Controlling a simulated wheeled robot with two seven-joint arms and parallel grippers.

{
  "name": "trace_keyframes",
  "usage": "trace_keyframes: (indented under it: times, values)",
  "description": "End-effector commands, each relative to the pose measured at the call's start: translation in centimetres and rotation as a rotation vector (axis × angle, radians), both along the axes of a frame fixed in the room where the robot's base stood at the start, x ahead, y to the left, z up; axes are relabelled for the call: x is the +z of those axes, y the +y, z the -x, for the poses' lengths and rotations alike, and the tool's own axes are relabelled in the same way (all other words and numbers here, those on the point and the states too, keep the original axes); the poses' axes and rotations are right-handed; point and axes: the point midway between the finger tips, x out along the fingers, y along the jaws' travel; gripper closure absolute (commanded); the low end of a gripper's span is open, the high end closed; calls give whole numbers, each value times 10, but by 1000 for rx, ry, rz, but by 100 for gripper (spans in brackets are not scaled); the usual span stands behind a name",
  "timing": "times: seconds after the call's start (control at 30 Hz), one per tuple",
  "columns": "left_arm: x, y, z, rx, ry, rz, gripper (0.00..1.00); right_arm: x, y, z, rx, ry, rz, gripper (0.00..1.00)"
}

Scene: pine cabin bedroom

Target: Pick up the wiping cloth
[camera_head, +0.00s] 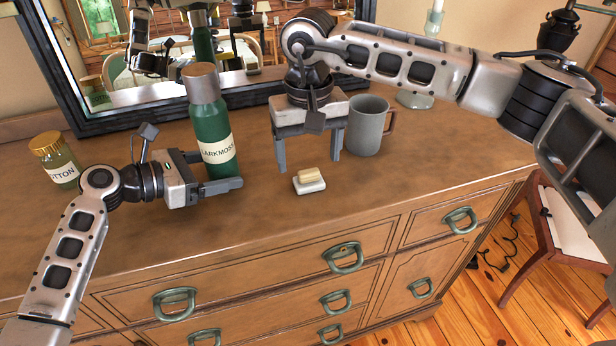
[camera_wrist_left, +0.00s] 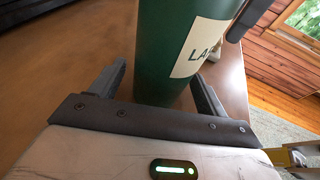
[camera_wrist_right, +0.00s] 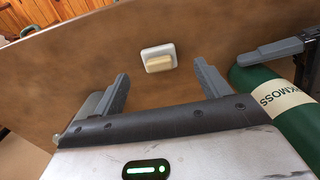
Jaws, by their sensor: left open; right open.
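No wiping cloth can be made out in these views. A small tan block (camera_head: 309,175) lies on a white dish (camera_head: 311,187) on the dresser top; it looks like soap or a sponge. It also shows in the right wrist view (camera_wrist_right: 159,62), just beyond the fingertips. My right gripper (camera_head: 309,160) is open and empty, pointing down, behind the dish in the head view. My left gripper (camera_head: 210,172) is open, with its fingers on either side of the green bottle (camera_head: 208,122). In the left wrist view the bottle (camera_wrist_left: 165,50) stands upright between the fingers; contact cannot be told.
A grey mug (camera_head: 366,126) stands right of my right gripper. A gold-lidded jar (camera_head: 55,160) stands at the left, and a framed mirror (camera_head: 130,104) at the back. The front strip of the dresser top (camera_head: 260,222) is bare, above drawers with handles.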

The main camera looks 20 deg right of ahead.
Motion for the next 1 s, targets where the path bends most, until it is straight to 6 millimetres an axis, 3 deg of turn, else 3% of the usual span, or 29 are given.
trace_keyframes:
  times: [0.37,0.6,0.8,1.0]
  values:
    - [0,0,0,0,0,0,25,-47,-2,-1,-1,2,0,25]
    - [0,0,0,0,0,0,25,-51,-2,-1,-1,0,0,25]
    - [0,0,0,0,0,0,25,-51,-2,-1,-1,0,0,72]
    - [0,0,0,0,0,0,25,-50,-2,-1,-1,-1,0,76]
